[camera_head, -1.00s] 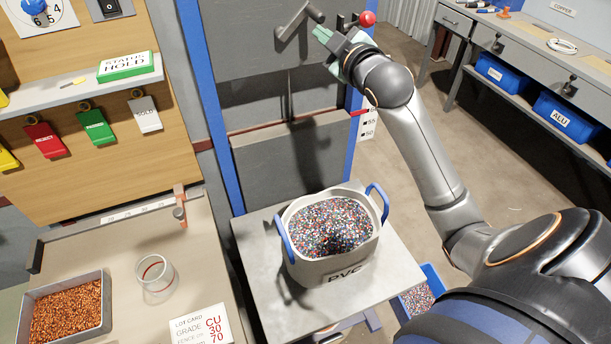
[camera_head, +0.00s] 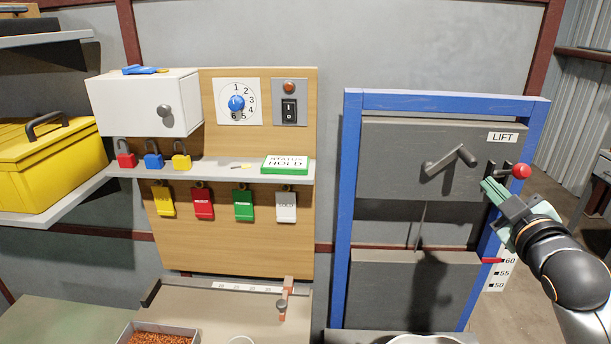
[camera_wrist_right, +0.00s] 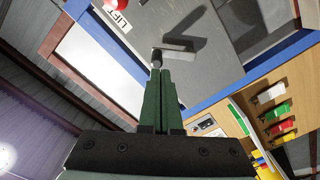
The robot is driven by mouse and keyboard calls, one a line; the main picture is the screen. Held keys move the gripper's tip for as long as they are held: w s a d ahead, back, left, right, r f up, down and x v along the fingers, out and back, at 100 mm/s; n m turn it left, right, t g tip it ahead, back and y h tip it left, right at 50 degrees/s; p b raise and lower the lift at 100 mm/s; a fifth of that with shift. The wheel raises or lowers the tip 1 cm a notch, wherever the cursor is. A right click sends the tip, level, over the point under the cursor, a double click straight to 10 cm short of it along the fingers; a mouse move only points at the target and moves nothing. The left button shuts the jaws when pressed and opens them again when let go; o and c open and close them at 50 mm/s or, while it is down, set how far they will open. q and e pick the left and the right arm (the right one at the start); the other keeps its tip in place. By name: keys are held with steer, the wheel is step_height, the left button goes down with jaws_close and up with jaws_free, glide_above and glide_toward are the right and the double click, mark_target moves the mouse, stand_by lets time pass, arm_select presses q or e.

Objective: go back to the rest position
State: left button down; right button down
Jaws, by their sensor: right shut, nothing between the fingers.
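My right gripper (camera_head: 490,187) has green fingers that are closed together with nothing between them. It is at the right side of the grey lift panel, just below and left of the red ball knob (camera_head: 521,171). I cannot tell whether it touches the knob's dark lever. In the right wrist view the two green fingers (camera_wrist_right: 159,75) lie side by side, pointing at the grey panel (camera_wrist_right: 225,45), with the panel's handle just past their tips. My left gripper is not in view.
The lift panel (camera_head: 395,148) sits in a blue frame (camera_head: 349,200) with a grey crank handle (camera_head: 451,160). To its left, a wooden board (camera_head: 225,235) carries coloured tags and a shelf with padlocks. A tray of copper granules (camera_head: 160,338) shows at the bottom edge.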

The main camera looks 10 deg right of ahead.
steer(key=s+a+f+m+g+y, duration=0.15)
steer(key=a+f+g, duration=0.3)
steer(key=f, duration=0.95)
steer(key=s+a+f+m+g+y, duration=0.15)
steer(key=s+a+f+g, duration=0.35)
steer(key=s+a+f, duration=0.5)
steer(key=s+a+f+m+g+y, duration=0.15)
steer(key=s+a+f+g, duration=0.35)
steer(key=s+f, duration=0.8)
steer(key=w+a+f+t+y, duration=0.2)
steer(key=f+t, duration=0.4)
steer(key=f, duration=0.3)
steer(key=shift+w+a+f, duration=0.35)
steer(key=shift+w+a, duration=0.3)
steer(key=shift+a, duration=0.4)
steer(key=shift+d+t, duration=0.1)
steer(key=shift+t, duration=0.15)
